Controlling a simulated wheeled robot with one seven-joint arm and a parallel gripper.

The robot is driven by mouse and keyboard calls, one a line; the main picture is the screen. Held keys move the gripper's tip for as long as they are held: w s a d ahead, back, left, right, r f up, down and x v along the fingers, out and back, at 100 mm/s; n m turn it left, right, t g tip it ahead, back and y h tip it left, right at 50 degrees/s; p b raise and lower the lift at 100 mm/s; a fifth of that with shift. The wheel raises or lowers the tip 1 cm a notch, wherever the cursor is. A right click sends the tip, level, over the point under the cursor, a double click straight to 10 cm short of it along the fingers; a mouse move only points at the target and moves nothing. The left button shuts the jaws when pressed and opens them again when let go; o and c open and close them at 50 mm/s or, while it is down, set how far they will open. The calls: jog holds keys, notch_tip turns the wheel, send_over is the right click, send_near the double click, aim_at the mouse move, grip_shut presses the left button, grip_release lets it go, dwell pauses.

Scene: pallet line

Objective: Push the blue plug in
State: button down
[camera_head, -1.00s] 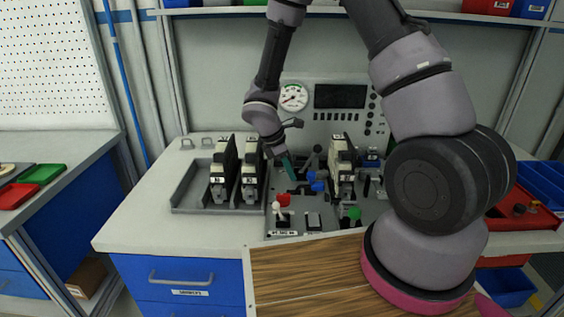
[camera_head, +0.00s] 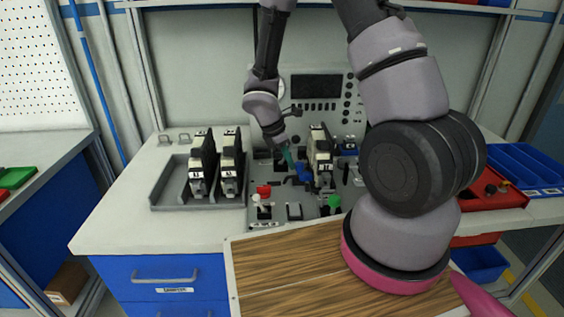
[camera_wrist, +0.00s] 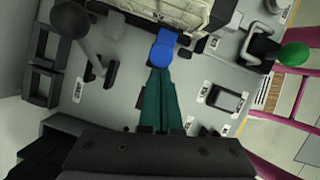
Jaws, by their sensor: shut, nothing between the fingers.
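The blue plug (camera_head: 304,173) sits low on the left side of a pale module with a black face on the bench panel. In the wrist view, the blue plug (camera_wrist: 162,52) is a rounded piece against the pale block's lower edge. My gripper (camera_head: 291,164) comes down from the upper left with its teal fingers together and empty. In the wrist view, the tips of my gripper (camera_wrist: 160,72) are right at the plug's near end and appear to touch it. How deep the plug sits in its socket is hidden.
The module (camera_head: 320,158) stands right beside the plug. Levers with red and white knobs (camera_head: 262,194) and a green knob (camera_head: 334,201) rise at the panel's front. Two similar modules stand in a grey tray (camera_head: 168,208) to the left. Free bench top lies further left.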

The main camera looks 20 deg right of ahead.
dwell(0.3)
jog(key=shift+s+a, duration=0.1)
jog(key=shift+a, duration=0.2)
jog(key=a, duration=0.3)
jog(key=shift+a, duration=0.2)
jog(key=v, duration=1)
jog(key=s+d+r+m+t+y, duration=0.2)
jog(key=s+d+r+m, duration=0.1)
jog(key=s+r+m, duration=0.2)
jog(key=s+d+r+m+t+y, duration=0.2)
jog(key=s+r+m, duration=0.3)
jog(key=r+m, duration=0.5)
jog(key=s+d+r+m+t+y, duration=0.2)
jog(key=s+d+r+m, duration=0.2)
jog(key=r+m, duration=0.4)
notch_tip(320, 180, up, 6)
jog(key=shift+s+f+t+y, duration=0.25)
jog(key=shift+s+t+y, duration=0.05)
jog(key=shift+s, duration=0.6)
